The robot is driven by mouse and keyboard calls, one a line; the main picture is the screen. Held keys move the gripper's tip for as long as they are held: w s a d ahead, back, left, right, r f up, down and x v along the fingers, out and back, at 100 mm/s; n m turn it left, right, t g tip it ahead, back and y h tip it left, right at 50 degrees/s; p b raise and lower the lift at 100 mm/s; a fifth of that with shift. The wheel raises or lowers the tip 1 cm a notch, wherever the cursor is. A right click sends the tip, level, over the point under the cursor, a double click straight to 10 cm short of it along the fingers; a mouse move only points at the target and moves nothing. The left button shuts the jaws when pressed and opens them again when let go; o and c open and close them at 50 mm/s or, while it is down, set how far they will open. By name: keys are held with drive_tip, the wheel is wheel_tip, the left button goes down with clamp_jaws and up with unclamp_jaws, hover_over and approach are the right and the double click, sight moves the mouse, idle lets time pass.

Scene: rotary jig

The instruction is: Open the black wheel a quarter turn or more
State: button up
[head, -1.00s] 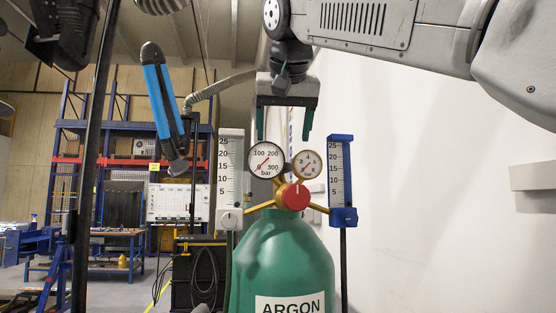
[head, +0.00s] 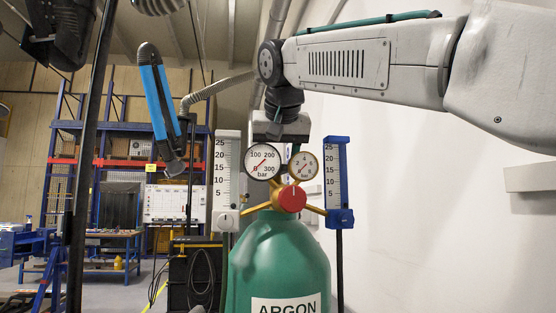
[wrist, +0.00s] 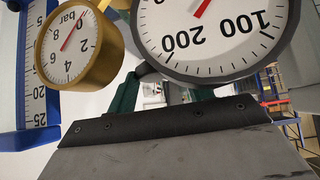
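The black wheel is not clearly visible in either view; the gauges and my gripper block the area behind them. The green ARGON cylinder (head: 278,262) stands upright with a red knob (head: 292,199) at its top front. My gripper (head: 280,155) points down behind the two gauges, and its fingertips are mostly hidden in the head view. In the wrist view, two green fingers (wrist: 160,93) show apart beyond the dark gripper edge, partly covered by the gauges. I see nothing held between them, though their tips are hidden.
A large pressure gauge (head: 262,161) and a smaller gauge (head: 303,165) sit close in front of my gripper. A white flowmeter (head: 228,170) stands left and a blue one (head: 337,180) right. A white wall is at right; a blue rack (head: 125,143) is behind left.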

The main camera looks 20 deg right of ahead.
drive_tip(key=shift+d+n+y, duration=0.2)
drive_tip(key=shift+n+y, duration=0.2)
drive_tip(key=shift+n, duration=0.2)
drive_tip(key=shift+n+y, duration=0.7)
drive_tip(key=shift+n, duration=0.2)
drive_tip(key=o, duration=1)
drive_tip(key=shift+v, duration=3.9)
drive_tip(key=shift+s+f, duration=0.1)
drive_tip(key=shift+s, duration=0.05)
